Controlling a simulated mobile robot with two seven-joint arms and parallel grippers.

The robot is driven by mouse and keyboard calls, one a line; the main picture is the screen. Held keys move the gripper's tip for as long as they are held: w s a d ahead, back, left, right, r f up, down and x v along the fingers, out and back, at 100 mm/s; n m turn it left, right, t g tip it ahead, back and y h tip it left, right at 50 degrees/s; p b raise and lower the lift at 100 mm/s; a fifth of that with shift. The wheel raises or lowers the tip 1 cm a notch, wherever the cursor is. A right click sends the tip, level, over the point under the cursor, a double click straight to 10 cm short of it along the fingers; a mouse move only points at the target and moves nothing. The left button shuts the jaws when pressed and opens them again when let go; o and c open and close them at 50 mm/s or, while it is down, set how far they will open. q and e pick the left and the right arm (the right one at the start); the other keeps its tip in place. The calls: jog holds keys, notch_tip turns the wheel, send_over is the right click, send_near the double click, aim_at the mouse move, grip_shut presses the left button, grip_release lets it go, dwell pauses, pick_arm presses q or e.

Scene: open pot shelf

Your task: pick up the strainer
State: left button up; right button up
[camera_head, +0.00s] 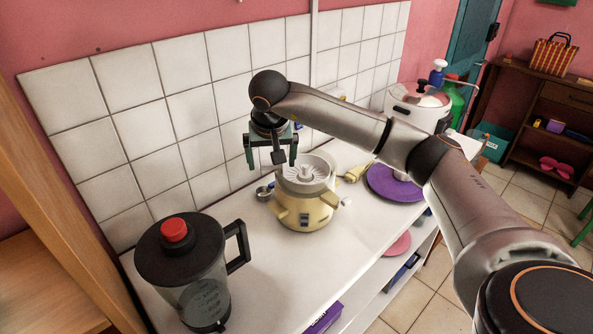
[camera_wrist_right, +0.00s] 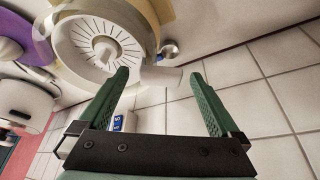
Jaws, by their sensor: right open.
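A white round slotted piece with a raised centre, which looks like the strainer (camera_head: 318,172), sits in the top of a cream-yellow juicer (camera_head: 306,212) on the white counter. In the right wrist view the slotted strainer (camera_wrist_right: 84,36) is at the upper left, beyond the fingertips. My right gripper (camera_head: 271,164) hangs above and to the left of the juicer, with its green fingers apart and nothing held. In the wrist view its fingers (camera_wrist_right: 159,74) are spread, with a pale spout-like part of the juicer showing between the tips. My left gripper is out of view.
A blender jug with a red knob (camera_head: 176,230) stands at the front left. A small metal cup (camera_head: 263,192) lies beside the juicer. A purple plate (camera_head: 396,183) and a white cooker (camera_head: 417,106) stand to the right. The tiled wall (camera_head: 170,110) is close behind.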

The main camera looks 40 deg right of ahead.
jog(key=c, duration=1.5)
jog(key=shift+o, duration=0.2)
jog(key=shift+r, duration=0.1)
